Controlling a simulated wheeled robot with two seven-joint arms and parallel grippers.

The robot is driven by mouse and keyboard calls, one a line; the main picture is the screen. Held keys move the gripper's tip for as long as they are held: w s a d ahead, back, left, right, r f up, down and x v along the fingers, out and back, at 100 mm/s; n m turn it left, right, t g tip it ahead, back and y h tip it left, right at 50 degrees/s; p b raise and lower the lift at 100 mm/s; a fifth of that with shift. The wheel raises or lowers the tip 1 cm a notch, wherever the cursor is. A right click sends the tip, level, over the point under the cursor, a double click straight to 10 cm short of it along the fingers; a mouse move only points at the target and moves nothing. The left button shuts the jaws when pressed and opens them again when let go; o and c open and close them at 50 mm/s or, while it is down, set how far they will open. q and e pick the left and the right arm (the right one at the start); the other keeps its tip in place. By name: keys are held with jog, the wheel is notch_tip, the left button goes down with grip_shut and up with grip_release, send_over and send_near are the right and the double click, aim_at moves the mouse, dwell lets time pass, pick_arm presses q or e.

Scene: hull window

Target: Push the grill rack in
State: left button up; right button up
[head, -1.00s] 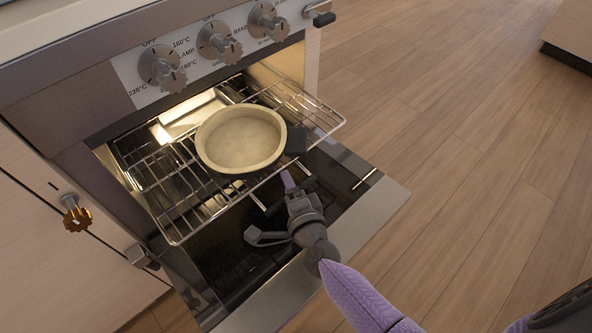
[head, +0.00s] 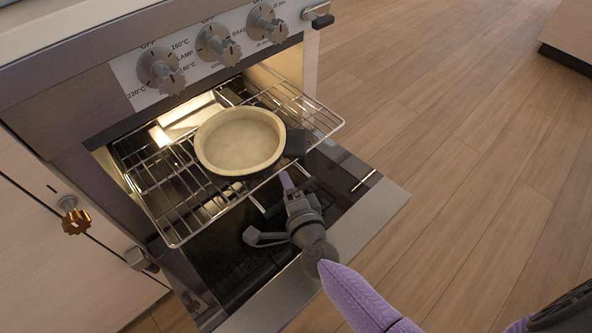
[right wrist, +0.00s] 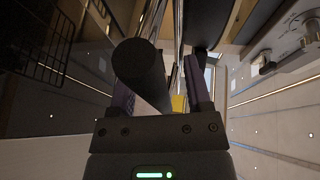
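The grill rack (head: 160,206) is a wire shelf sticking out of the lit oven, above the lowered oven door (head: 376,208). A round cream dish (head: 240,141) with pale contents sits on it. My right gripper (head: 291,181) is below and in front of the rack's front edge, close to the dish; whether it touches the rack is unclear. In the right wrist view, its two purple fingers (right wrist: 158,72) stand apart, with a dark cylinder (right wrist: 140,62) showing in front of and partly between them. My left gripper is not in view.
The control panel with several knobs (head: 219,44) is above the oven opening. A cabinet with an orange-brown knob (head: 76,221) stands at the left. Open wooden floor (head: 455,130) lies to the right.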

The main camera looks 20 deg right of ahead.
jog(key=s+r+p, duration=0.1)
jog(key=s+p, duration=0.1)
jog(key=s, duration=0.5)
jog(key=shift+a+r, duration=0.15)
jog(key=shift+a, duration=0.05)
dwell(0.3)
